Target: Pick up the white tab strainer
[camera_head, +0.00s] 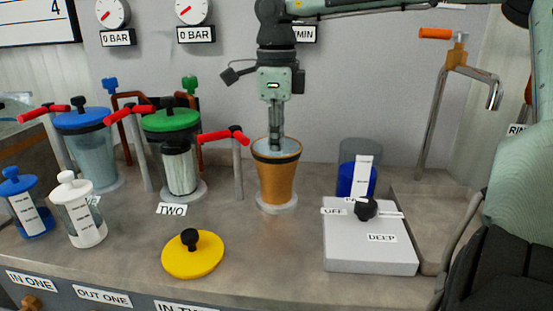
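I cannot make out for sure which thing is the white tab strainer. The open amber cup (276,185) stands upright on the counter, with a pale opening and a dark band below its rim. My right gripper (277,138) points straight down at that opening, its fingers close together. Its tips are at or inside the rim, and whatever lies inside is hidden. I cannot tell whether they hold something. A blue cylinder with a white upright strip (359,178) stands to the right, well apart from the gripper. My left gripper is not in view.
A yellow lid (192,256) lies in front. A green-lidded housing (174,128), a blue-lidded housing (84,121), a white-capped jar (78,210) and a blue-capped jar (27,203) stand left. A grey box (368,250) with a knob and a metal tap (437,110) are right.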

